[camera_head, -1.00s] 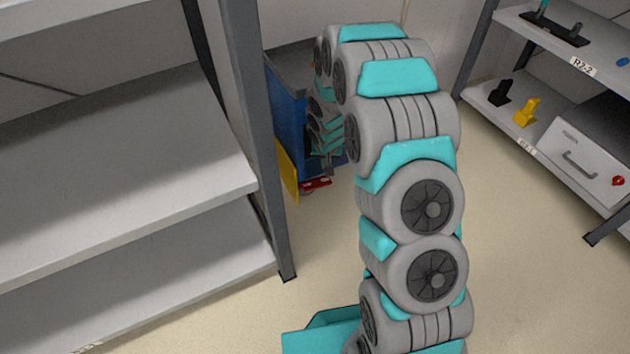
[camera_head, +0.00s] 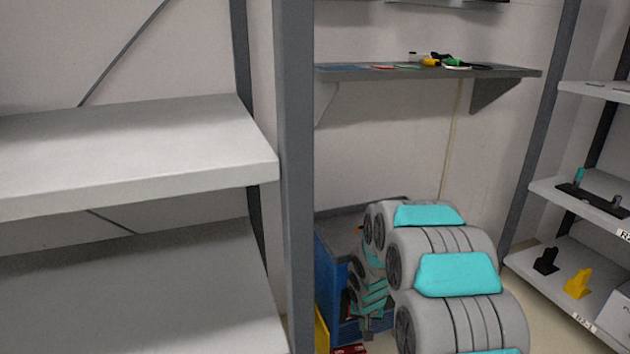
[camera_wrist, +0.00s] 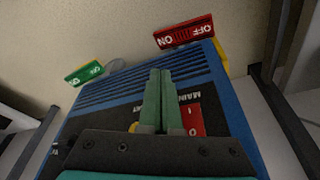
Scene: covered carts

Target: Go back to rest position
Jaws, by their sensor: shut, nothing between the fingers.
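My gripper (camera_wrist: 160,78) is shut and empty in the wrist view, its two green fingers pressed together. It is in front of a blue cart (camera_wrist: 90,112) with a slatted panel. I cannot tell whether the fingers touch the panel. In the head view the blue cart (camera_head: 334,285) stands behind the grey post, and my arm bends down beside it. The gripper (camera_head: 367,332) shows there only in small part.
A red ON/OFF tag (camera_wrist: 184,33) and a green tag (camera_wrist: 84,73) stick out at the cart's edge. A grey post (camera_head: 296,180) and white shelves (camera_head: 130,150) stand left. A wall shelf (camera_head: 350,74) with small items is behind. A rack (camera_head: 585,205) stands right.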

